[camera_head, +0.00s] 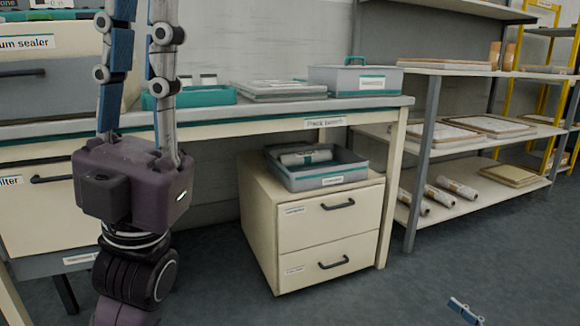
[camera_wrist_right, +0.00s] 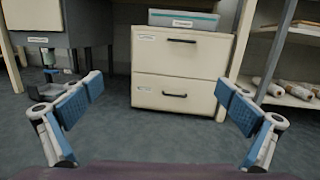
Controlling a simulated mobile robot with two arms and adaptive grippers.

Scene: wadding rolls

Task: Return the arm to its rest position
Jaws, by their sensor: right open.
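My left gripper (camera_head: 136,50) stands large at the left of the head view, with its purple body low and its blue-padded fingers pointing up. A narrow gap shows between the fingers, but the tips are cut off by the top edge. My right gripper shows only as a small blue fingertip (camera_head: 464,308) at the bottom right of the head view. In the right wrist view the right gripper (camera_wrist_right: 158,108) is open and empty, its fingers wide apart above the floor. It faces the cream drawer unit (camera_wrist_right: 180,75), clear of it.
The drawer unit (camera_head: 285,222) stands under the bench (camera_head: 270,122) and carries a grey bin (camera_head: 340,176) with white rolls. A teal tray (camera_head: 205,97) and lidded box (camera_head: 362,80) sit on the bench. Shelving (camera_head: 418,160) with rolls (camera_head: 440,195) stands at right. The front floor is clear.

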